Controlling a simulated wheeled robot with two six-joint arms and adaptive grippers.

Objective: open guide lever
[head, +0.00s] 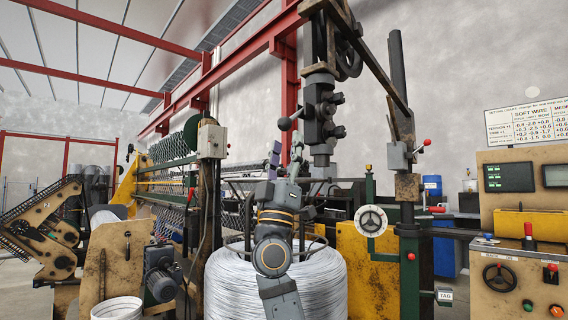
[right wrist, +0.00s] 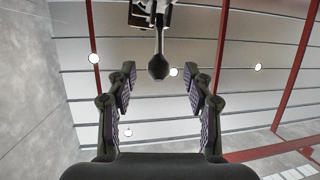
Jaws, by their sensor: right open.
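The guide lever (head: 285,123) has a dark ball knob on a short arm. It sticks out to the left from the dark guide head (head: 322,108) that hangs in the middle of the head view. My right gripper (head: 286,148) points upward just below the knob and is open and empty. In the right wrist view the lever's knob (right wrist: 158,67) shows beyond and between the two spread fingertips (right wrist: 158,80), with no visible contact. My left gripper is in neither view.
A large coil of silver wire (head: 240,285) stands below my right arm. A control console (head: 525,225) is at far right.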

